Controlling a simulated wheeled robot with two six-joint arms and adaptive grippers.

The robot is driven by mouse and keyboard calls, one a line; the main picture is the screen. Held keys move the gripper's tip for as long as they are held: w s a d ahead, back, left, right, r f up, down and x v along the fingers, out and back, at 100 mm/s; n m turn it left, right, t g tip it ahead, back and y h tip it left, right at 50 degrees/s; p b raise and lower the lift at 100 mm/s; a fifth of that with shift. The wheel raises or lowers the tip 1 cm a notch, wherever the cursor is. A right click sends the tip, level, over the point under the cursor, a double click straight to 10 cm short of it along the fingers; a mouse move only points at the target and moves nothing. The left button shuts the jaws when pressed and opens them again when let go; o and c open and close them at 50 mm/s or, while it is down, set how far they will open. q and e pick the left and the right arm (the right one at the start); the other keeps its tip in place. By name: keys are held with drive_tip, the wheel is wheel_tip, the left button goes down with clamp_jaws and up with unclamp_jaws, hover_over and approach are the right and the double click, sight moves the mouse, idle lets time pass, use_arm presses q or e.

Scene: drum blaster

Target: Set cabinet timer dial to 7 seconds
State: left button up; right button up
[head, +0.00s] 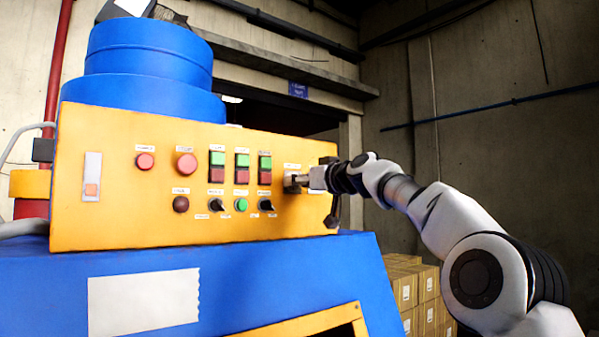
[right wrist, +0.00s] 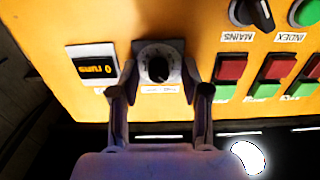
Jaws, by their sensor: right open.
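The timer dial (right wrist: 158,68) is a round knob with a dark centre and a pale marked ring, on the yellow cabinet panel (head: 120,215). Its marks are too small to read, so I cannot tell its setting. My right gripper (right wrist: 159,80) is open, with one finger on each side of the dial. I cannot tell whether the fingers touch it. In the head view my right gripper (head: 300,181) is at the panel's right end and hides most of the dial. My left gripper is not in view.
Beside the dial is a small display (right wrist: 95,67) with orange characters. A black MAINS selector (right wrist: 252,13) and red and green buttons (right wrist: 230,68) are close to the gripper. The blue machine body (head: 230,270) lies below the panel. Cardboard boxes (head: 425,290) stand at right.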

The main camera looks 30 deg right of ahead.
drive_tip(key=shift+w+d+f, duration=0.2)
drive_tip(key=shift+w+f, duration=0.05)
drive_tip(key=shift+w, duration=0.35)
drive_tip(key=shift+s+r, duration=0.15)
drive_tip(key=shift+s, duration=0.25)
drive_tip(key=shift+s+a+r, duration=0.15)
drive_tip(key=shift+s, duration=0.1)
clamp_jaws()
